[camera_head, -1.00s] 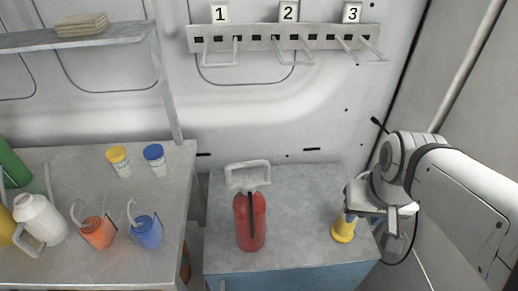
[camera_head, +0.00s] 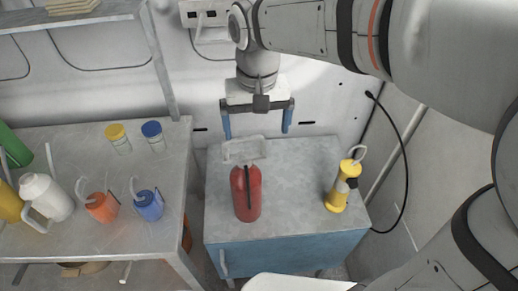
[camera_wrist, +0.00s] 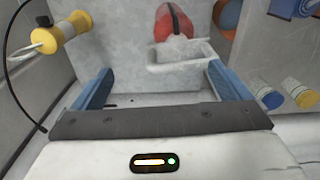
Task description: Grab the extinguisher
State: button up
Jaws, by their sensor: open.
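The red extinguisher (camera_head: 246,193) stands upright on a grey-topped blue cabinet (camera_head: 300,178), with a pale loop handle (camera_head: 244,150) on top. My gripper (camera_head: 257,128) is open and empty, its two blue fingers pointing down, above and behind the extinguisher in the head view. In the wrist view the red body (camera_wrist: 174,22) and pale handle (camera_wrist: 180,52) show beyond and between the open fingers (camera_wrist: 160,78). The fingers appear apart from the handle.
A yellow flashlight-like object (camera_head: 342,188) stands on the cabinet's right side. The table (camera_head: 110,250) at left holds orange (camera_head: 102,207) and blue (camera_head: 149,205) containers, a white jug (camera_head: 45,197) and small capped jars. A rack (camera_head: 205,14) is on the wall.

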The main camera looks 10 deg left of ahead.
aim_at(243, 140)
jog(key=a, duration=0.2)
jog(key=shift+a+r, duration=0.1)
jog(key=shift+a, duration=0.25)
jog(key=shift+a+f, duration=0.1)
jog(key=shift+f, duration=0.25)
jog(key=f, duration=0.6)
jog(key=shift+w+a+f+p, duration=0.1)
jog(key=shift+w+f+p, duration=0.15)
jog(key=shift+f+p, duration=0.15)
jog(key=c, duration=1.7)
jog(key=shift+r, duration=0.1)
jog(key=shift+c, duration=0.4)
jog(key=shift+r, duration=0.1)
